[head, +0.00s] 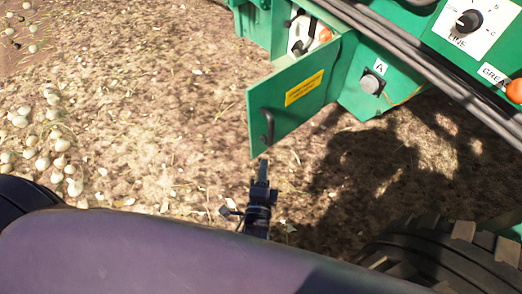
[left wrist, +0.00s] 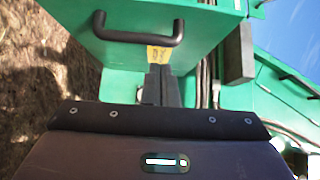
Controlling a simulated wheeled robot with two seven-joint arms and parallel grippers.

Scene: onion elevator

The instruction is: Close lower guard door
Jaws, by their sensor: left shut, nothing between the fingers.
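The lower guard door (head: 288,97) is a green panel with a yellow label (head: 304,88) and a black handle (head: 267,127). It stands open, swung out from the green machine. In the left wrist view the door (left wrist: 150,55) fills the upper middle, with its handle (left wrist: 138,38) across it. My left gripper (head: 262,166) is shut and empty, just below the door's lower edge near the handle in the head view. In the left wrist view the shut fingers (left wrist: 159,80) point at the door below the handle. Whether they touch it I cannot tell. My right gripper is not in view.
Behind the door an opening shows a white and orange part (head: 303,35). A knob marked A (head: 371,83) and a LINE dial (head: 469,20) sit on the machine at right. Onions (head: 60,160) lie on the soil at left. A tyre (head: 440,255) is at lower right.

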